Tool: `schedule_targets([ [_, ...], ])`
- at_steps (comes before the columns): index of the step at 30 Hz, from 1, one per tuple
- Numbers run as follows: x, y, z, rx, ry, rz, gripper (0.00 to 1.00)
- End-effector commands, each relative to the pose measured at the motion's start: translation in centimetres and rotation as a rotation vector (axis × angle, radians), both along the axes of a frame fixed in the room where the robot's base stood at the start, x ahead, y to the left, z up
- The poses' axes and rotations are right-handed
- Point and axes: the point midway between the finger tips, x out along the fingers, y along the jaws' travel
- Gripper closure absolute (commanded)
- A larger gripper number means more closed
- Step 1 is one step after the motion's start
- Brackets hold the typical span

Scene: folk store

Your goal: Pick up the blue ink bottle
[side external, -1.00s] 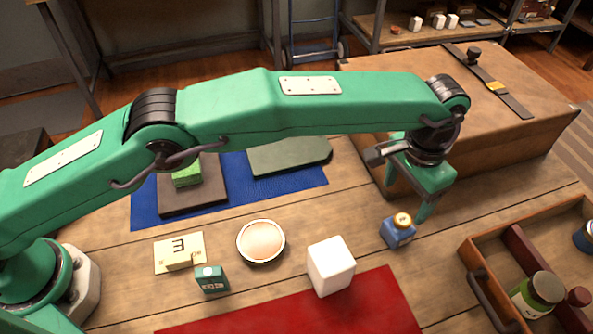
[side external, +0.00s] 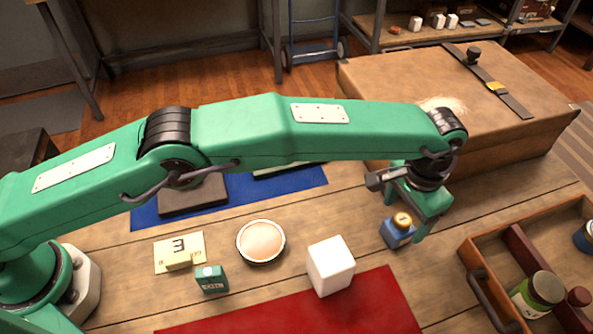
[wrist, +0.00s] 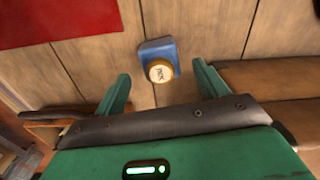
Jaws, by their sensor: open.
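The blue ink bottle (side external: 393,237) stands upright on the wooden table, right of the white block. It has a gold-tan cap and a pale label. My gripper (side external: 408,216) is open and empty, pointing down just behind and above the bottle. In the wrist view the bottle (wrist: 152,47) lies ahead of the gap between the two green fingers, with its cap toward my gripper. Neither finger visibly touches it. In the side view one finger is partly hidden behind the bottle.
A white block (side external: 331,266) and a red mat (side external: 365,307) lie to the left and front. A wooden tray (side external: 478,297) with jars is at right. A large brown case (side external: 500,130) stands behind. A round dish (side external: 261,241), number card (side external: 193,245) and teal box (side external: 212,280) sit further left.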

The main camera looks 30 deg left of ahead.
Motion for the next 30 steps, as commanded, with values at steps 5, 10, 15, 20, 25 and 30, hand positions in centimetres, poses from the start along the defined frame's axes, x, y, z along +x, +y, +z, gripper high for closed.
schedule_targets([
  [5,0.0,0.0,-1.6,0.002,0.001,0.000,0.27],
  [10,0.0,0.1,-3.6,0.003,0.002,0.000,0.27],
  [15,0.0,0.1,-4.8,0.001,0.001,0.000,0.27],
  [20,0.0,0.0,-5.0,0.001,0.001,0.000,0.27],
  [25,0.0,0.0,-5.0,0.001,0.001,0.000,0.27],
  [30,0.0,0.0,-5.0,0.000,0.000,0.000,0.27],
])
